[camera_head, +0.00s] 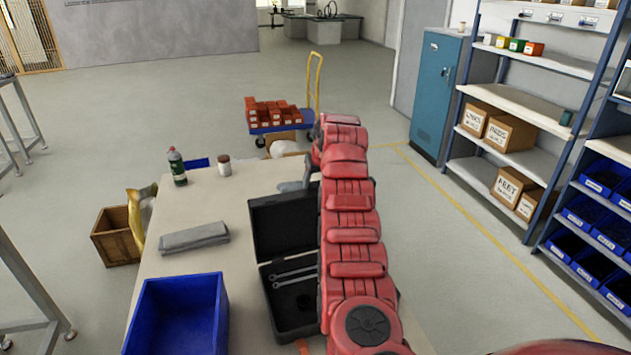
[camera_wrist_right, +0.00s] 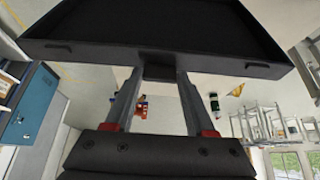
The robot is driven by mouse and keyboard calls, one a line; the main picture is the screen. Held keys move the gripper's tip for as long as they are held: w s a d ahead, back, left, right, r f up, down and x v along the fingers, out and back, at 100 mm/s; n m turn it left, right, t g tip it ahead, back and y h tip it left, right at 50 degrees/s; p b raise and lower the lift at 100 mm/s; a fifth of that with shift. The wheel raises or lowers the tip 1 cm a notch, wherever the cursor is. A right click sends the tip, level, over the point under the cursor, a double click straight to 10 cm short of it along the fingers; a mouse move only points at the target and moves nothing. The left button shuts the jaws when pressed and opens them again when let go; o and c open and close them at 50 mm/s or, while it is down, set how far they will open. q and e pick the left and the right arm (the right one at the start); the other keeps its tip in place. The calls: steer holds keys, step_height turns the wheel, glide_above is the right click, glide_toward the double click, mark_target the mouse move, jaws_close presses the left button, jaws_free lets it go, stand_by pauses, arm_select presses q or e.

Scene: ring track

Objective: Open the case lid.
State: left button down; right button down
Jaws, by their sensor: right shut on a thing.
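The black case (camera_head: 290,309) lies on the table, with wrenches in its base. Its lid (camera_head: 282,223) is swung up away from the base, with the inside facing me. The lid also fills the top of the right wrist view (camera_wrist_right: 150,30). My right gripper (camera_wrist_right: 160,76) is shut on the small tab (camera_wrist_right: 157,64) at the lid's edge. In the head view the gripper (camera_head: 296,185) shows as a grey part at the lid's far edge, partly behind my red right arm. That arm covers the case's right side. My left gripper is not in view.
On the table (camera_head: 250,182) are a blue bin (camera_head: 178,315), a grey folded item (camera_head: 194,237), a green bottle (camera_head: 177,166) and a brown jar (camera_head: 224,165). A trolley with red bins (camera_head: 272,112) stands beyond. Shelving (camera_head: 540,110) is at right.

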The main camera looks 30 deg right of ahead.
steer(key=shift+r, duration=0.1)
stand_by(0.7)
steer(key=c, duration=0.7)
jaws_free()
steer(key=o, duration=0.5)
steer(key=shift+s, duration=0.15)
steer(key=shift+c, duration=0.2)
steer(key=shift+s+r, duration=0.1)
steer(key=shift+r, duration=0.15)
steer(key=b+v, duration=0.1)
steer(key=v, duration=1.6)
steer(key=shift+b, duration=0.3)
